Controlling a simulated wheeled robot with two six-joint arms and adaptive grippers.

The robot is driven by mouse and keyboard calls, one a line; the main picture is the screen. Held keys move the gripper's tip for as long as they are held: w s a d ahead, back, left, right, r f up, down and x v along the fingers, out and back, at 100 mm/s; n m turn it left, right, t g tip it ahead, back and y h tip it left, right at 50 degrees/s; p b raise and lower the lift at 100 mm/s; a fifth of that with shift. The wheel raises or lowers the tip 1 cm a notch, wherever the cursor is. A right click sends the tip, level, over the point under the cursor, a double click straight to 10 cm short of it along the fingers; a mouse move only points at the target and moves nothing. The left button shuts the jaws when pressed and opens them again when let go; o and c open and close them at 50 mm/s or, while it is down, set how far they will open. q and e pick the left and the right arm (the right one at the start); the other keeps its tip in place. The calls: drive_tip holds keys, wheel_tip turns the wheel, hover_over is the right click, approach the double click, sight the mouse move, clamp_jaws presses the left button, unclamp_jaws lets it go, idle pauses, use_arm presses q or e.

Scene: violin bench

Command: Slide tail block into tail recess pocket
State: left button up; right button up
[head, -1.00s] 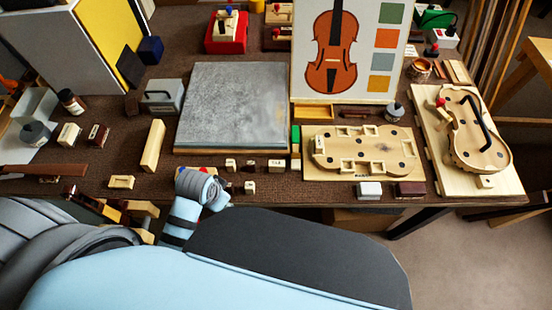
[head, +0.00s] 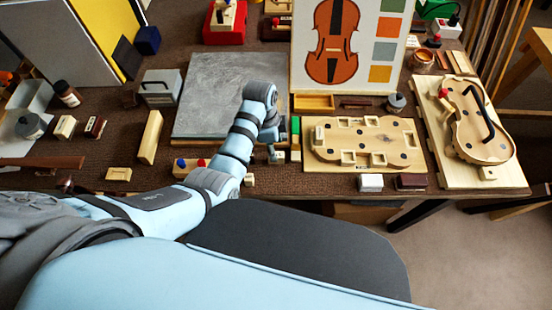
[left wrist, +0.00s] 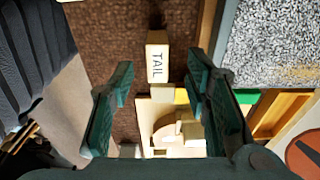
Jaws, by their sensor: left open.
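The tail block (left wrist: 158,63) is a small pale wooden block marked TAIL in the left wrist view. It stands on the brown bench just ahead of the tips of my left gripper (left wrist: 158,84), lined up with the gap between them. The fingers are open and apart from it. In the head view my left gripper (head: 275,152) hangs at the front right corner of the grey slab and largely hides the block. The pale violin-shaped form (head: 385,145) with several square pockets lies to its right. I cannot tell which is the tail recess pocket. My right gripper is not in view.
The grey slab (head: 215,95) lies behind my left arm. A green block (head: 295,124) stands between gripper and form. White (head: 370,182) and dark (head: 411,181) blocks sit at the front edge. A violin on a board (head: 480,135) is at the right.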

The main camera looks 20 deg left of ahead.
use_arm(q)
drive_tip(key=f+b, duration=0.1)
drive_tip(key=f, duration=0.1)
drive_tip(key=d+f, duration=0.1)
drive_tip(key=f, duration=0.2)
drive_tip(key=shift+f+b, duration=0.1)
drive_tip(key=shift+b, duration=0.25)
drive_tip(key=shift+c, duration=0.2)
drive_tip(key=c, duration=0.9)
drive_tip(key=shift+r, duration=0.25)
